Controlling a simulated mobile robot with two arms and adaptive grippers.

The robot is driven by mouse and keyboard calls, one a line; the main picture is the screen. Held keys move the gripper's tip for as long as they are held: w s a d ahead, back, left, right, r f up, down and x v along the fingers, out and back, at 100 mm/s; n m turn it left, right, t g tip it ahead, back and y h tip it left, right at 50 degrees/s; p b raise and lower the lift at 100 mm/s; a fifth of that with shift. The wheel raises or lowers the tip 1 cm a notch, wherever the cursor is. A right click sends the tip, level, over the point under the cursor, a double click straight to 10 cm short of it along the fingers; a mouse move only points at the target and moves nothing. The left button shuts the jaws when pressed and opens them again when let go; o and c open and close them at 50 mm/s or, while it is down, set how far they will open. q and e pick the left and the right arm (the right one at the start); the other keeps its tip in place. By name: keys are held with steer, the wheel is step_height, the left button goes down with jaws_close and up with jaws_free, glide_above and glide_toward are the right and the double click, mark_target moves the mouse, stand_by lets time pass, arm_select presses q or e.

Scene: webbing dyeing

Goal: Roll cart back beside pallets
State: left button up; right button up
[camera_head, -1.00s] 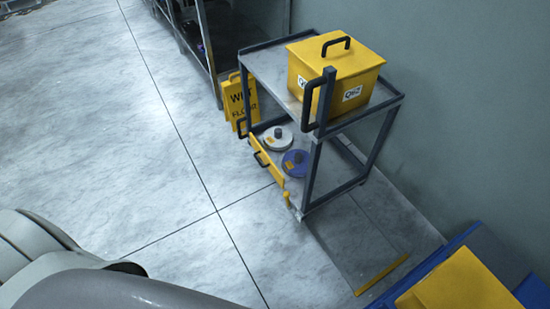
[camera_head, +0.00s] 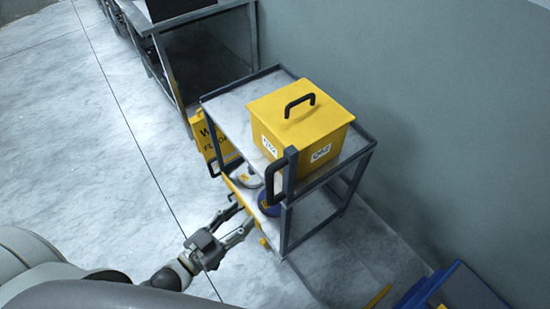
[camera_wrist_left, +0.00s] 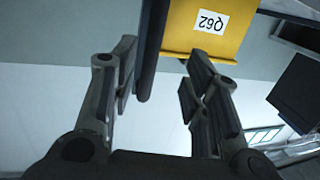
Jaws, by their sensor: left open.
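The cart (camera_head: 282,240) is a grey-framed, two-shelf trolley near the wall, with a yellow lidded box (camera_head: 300,120) on its top shelf. A black handle (camera_head: 272,178) stands at its near corner, and another is at the left corner. My left gripper (camera_head: 240,214) is open beside the cart's near-left side, below the black handle. In the left wrist view, a dark upright bar (camera_wrist_left: 151,45) shows between the open fingers (camera_wrist_left: 160,70), apparently not clamped. The yellow box (camera_wrist_left: 208,25) lies beyond. A blue object (camera_head: 415,288), possibly a pallet, is cut off at lower right. My right gripper is not visible.
The wall (camera_head: 440,130) bounds the right side. Open floor (camera_head: 110,160) lies to the left.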

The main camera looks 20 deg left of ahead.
mark_target(267, 189)
arm_select(q)
steer(key=shift+h, duration=0.5)
steer(key=w+d+r, duration=0.1)
steer(key=w+d+r+p, duration=0.1)
steer(key=w, duration=0.1)
steer(key=w+d+r, duration=0.1)
steer(key=shift+w+d+r, duration=0.1)
steer(key=shift+w+r, duration=0.15)
steer(key=shift+w, duration=0.15)
steer(key=p+x, duration=0.1)
steer(key=x, duration=0.3)
steer(key=shift+w+d+f, duration=0.1)
steer(key=shift+w+f, duration=0.05)
steer(key=shift+w, duration=0.25)
steer(key=shift+w+d, duration=0.2)
steer(key=shift+w, duration=0.15)
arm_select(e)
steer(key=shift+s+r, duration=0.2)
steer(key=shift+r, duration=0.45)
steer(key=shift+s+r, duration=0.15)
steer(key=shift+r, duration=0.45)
arm_select(q)
jaws_close()
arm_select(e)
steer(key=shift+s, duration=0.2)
